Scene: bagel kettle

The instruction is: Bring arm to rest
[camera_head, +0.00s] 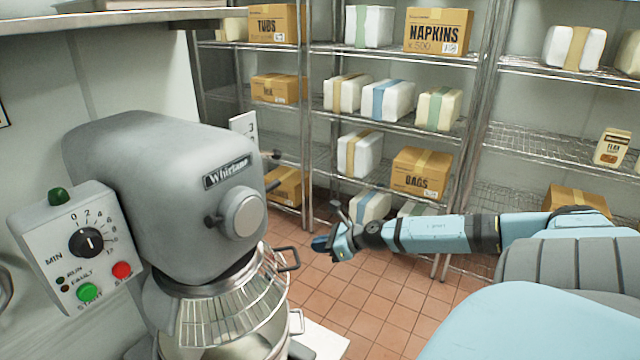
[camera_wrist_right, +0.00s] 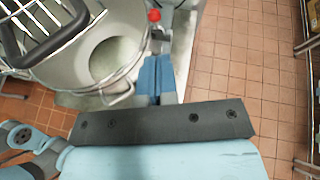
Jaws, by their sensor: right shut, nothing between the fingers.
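My right arm comes in from the right in the head view, stretched out nearly level in front of the shelves. My right gripper (camera_head: 322,242) is at its left end, to the right of the mixer's wire guard and apart from it. In the right wrist view the blue fingers of the right gripper (camera_wrist_right: 157,75) are together, with nothing held between them. The grey mixer (camera_head: 165,175) stands at the left of the head view. Its metal bowl (camera_wrist_right: 112,58) shows at the upper left of the wrist view. My left gripper is not in view.
The mixer's wire guard (camera_head: 225,305) and handle stick out towards my gripper. Wire shelves (camera_head: 540,150) with boxes and wrapped packs stand behind my arm. Open tiled floor (camera_head: 370,310) lies below it. A control box (camera_head: 80,245) is on the mixer's left side.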

